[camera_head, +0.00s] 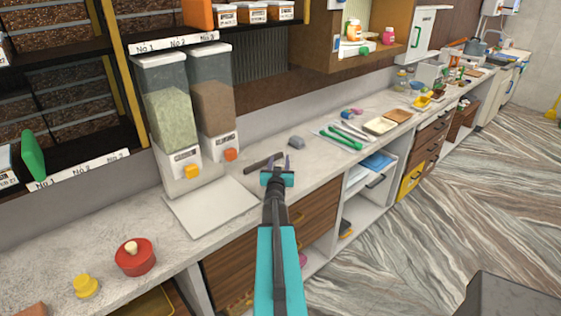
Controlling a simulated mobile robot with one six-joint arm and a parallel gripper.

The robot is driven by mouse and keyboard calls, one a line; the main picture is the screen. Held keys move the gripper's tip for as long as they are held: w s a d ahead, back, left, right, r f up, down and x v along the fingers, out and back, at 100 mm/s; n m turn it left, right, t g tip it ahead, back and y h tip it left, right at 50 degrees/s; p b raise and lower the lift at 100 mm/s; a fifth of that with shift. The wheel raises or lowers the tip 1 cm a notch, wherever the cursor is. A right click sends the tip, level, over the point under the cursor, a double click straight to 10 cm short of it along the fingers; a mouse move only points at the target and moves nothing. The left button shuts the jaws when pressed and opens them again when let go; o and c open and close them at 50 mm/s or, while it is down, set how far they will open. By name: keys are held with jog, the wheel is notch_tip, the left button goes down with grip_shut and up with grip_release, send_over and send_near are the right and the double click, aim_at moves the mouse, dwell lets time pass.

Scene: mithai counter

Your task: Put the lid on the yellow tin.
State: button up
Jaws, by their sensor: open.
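My gripper (277,166) is open at the end of my teal and dark arm, over the middle of the counter. I see nothing held between its fingers. A small yellow round piece (86,287) with a narrower top stands at the front left of the counter; I cannot tell whether it is the tin or a lid. Next to it, to the right, is a low red round container or lid (135,258) with a cream knob on top. Both are well to the left of my gripper. Another yellow object (422,103) sits far along the counter, too small to make out.
Two dispensers (170,115) stand at the wall above a pale board (212,207). A dark bar (262,161) and a grey block (297,142) lie by my gripper. Green and white utensils (342,137) and trays (380,125) lie farther right.

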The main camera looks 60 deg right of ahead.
jog(key=v, duration=1.1)
jog(key=shift+a+p, duration=0.2)
jog(key=shift+p, duration=0.25)
dwell(0.9)
jog(key=shift+s, duration=0.15)
